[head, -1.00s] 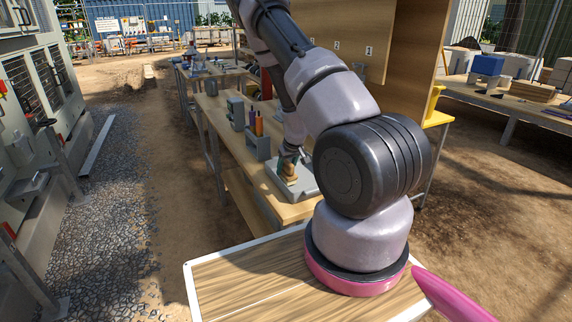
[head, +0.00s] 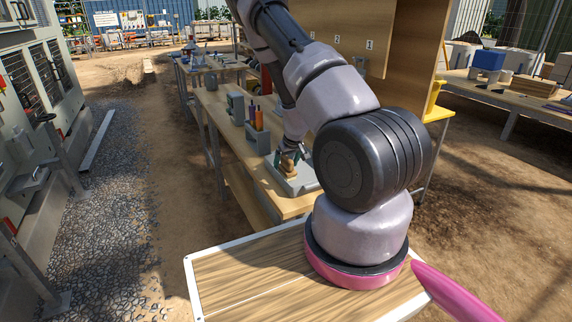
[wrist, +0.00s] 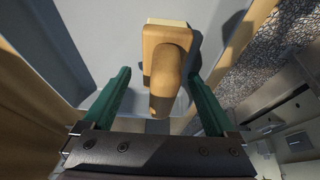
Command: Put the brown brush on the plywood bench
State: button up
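The brown brush (head: 288,170) has a wooden body and a pale cream end. It lies in a shallow grey tray (head: 273,174) near the front end of the plywood bench (head: 292,209). In the wrist view the brush (wrist: 165,58) points down the picture, its narrower end between the two green fingers. My gripper (wrist: 160,76) is open, with a gap on each side of the brush. In the head view my gripper (head: 291,156) is right at the brush and my arm hides part of the tray and bench.
A grey holder (head: 257,138) with upright coloured items stands on the bench behind the tray, with grey blocks (head: 235,107) beyond. A plywood panel (head: 350,55) rises along the right side. Gravel and grey cabinets (head: 35,80) are at left.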

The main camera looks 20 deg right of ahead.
jog(key=v, duration=1)
jog(key=shift+s+r, duration=0.15)
jog(key=shift+r, duration=0.25)
jog(key=s+a+r+m+t+y, duration=0.1)
jog(key=s+a+r+y, duration=0.15)
jog(key=a+r, duration=0.65)
jog(key=s+a+r+m+y, duration=0.1)
jog(key=s+a+r+y, duration=0.15)
jog(key=a+r, duration=0.75)
jog(key=s+d+r+m+t+h, duration=0.1)
jog(key=s+d+r+m+h, duration=0.1)
jog(key=s+r, duration=1.6)
jog(key=shift+s+d+m+t+h, duration=0.3)
jog(key=shift+s+d+h, duration=0.2)
jog(key=shift+d+h, duration=0.15)
jog(key=shift+r, duration=0.1)
